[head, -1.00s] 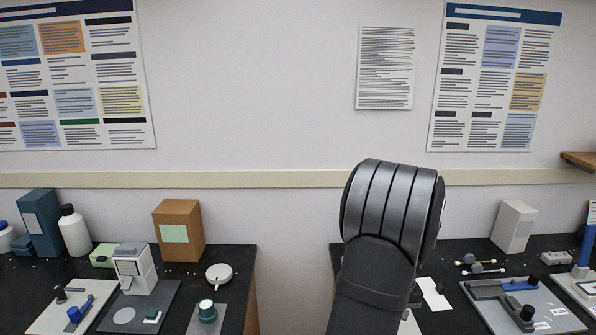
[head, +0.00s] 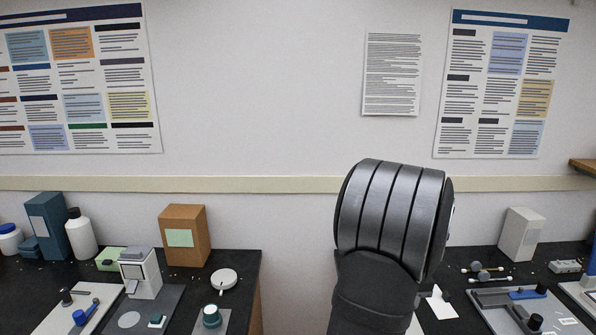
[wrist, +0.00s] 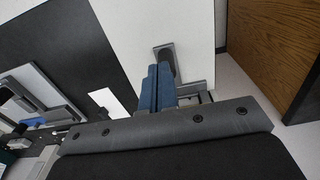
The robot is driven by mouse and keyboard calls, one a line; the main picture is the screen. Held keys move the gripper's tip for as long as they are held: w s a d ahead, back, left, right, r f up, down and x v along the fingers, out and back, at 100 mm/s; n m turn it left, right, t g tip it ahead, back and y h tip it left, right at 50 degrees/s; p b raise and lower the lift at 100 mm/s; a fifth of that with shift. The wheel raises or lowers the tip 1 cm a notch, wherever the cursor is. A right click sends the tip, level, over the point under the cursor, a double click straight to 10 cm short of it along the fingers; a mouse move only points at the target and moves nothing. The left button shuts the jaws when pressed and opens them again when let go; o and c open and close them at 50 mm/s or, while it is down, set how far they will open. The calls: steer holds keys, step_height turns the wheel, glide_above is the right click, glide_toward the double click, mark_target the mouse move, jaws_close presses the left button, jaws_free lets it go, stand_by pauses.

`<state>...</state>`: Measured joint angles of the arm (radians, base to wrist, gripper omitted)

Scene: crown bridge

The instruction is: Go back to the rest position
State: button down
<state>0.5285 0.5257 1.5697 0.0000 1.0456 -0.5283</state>
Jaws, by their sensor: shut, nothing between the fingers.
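My gripper shows in the wrist view (wrist: 157,88), with its two blue fingers together and nothing between them. The fingers point over a white panel (wrist: 120,30) that has a grey piece at the fingertips; I cannot tell whether they touch it. In the head view only a thick dark grey link of my arm shows, right of the middle, and the gripper is hidden or out of frame.
Two black benches stand left (head: 235,262) and right (head: 455,300) with a gap between. The left bench holds a brown box (head: 185,238), white bottle (head: 81,236) and round white dish (head: 224,279). A grey fixture plate (head: 555,322) lies right. A wooden panel (wrist: 272,45) stands beside the white panel.

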steer(key=f, duration=0.7)
steer(key=shift+w, duration=0.35)
steer(key=shift+w+r, duration=0.1)
steer(key=shift+r, duration=0.05)
steer(key=shift+s, duration=3.05)
